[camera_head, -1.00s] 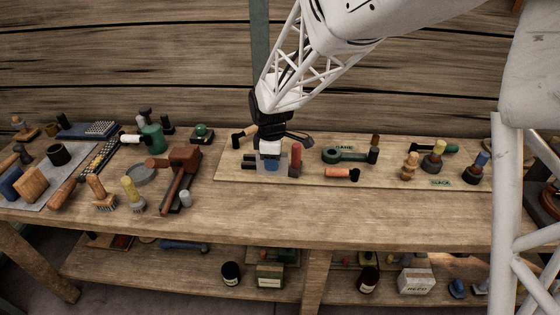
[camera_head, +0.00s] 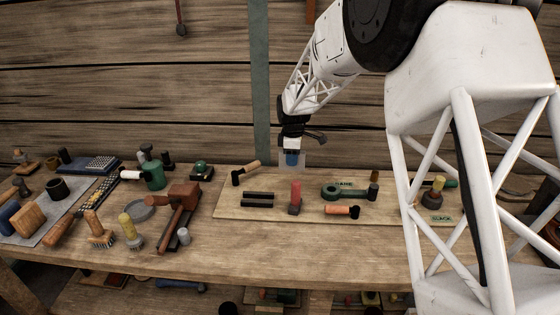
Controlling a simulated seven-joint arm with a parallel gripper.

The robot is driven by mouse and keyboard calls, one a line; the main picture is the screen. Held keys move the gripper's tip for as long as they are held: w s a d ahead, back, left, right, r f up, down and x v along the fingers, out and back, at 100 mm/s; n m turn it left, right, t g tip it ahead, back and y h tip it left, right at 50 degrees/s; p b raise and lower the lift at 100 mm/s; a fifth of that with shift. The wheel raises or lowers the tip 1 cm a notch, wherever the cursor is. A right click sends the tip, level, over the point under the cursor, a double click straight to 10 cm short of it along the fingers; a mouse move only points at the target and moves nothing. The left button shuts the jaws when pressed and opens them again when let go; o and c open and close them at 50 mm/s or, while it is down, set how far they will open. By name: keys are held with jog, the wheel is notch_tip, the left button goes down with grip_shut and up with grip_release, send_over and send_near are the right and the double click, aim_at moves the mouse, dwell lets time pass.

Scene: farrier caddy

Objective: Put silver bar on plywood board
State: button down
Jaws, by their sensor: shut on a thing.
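My gripper (camera_head: 291,158) is raised in front of the wall, above the far edge of the plywood board (camera_head: 232,208). It is shut on a small pale grey piece (camera_head: 301,160), which looks like the silver bar. Blue shows between the jaws, and the jaws hide part of the grey piece. The plywood board lies flat on the bench, with several tools on it. The held piece appears clear of the board.
Two black bars (camera_head: 258,199), a red-handled tool (camera_head: 296,194), a green tool (camera_head: 345,191) and an orange-handled tool (camera_head: 340,211) lie on the board. A brown tool (camera_head: 178,211) and brushes (camera_head: 100,230) crowd the bench at left. The front bench strip (camera_head: 300,248) is clear.

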aim_at(300, 160)
jog(key=shift+w+d+f, duration=0.25)
jog(key=shift+d+f, duration=0.15)
jog(key=shift+d, duration=0.3)
jog(key=shift+w+d+f, duration=0.2)
jog(key=shift+d+f, duration=0.2)
jog(key=shift+d, duration=0.25)
jog(key=shift+f, duration=0.1)
jog(key=shift+f, duration=2.9)
jog(key=shift+f, duration=0.5)
jog(key=c, duration=0.8)
grip_release()
jog(key=shift+c, duration=0.2)
jog(key=shift+r, duration=3.85)
jog(key=shift+r, duration=0.1)
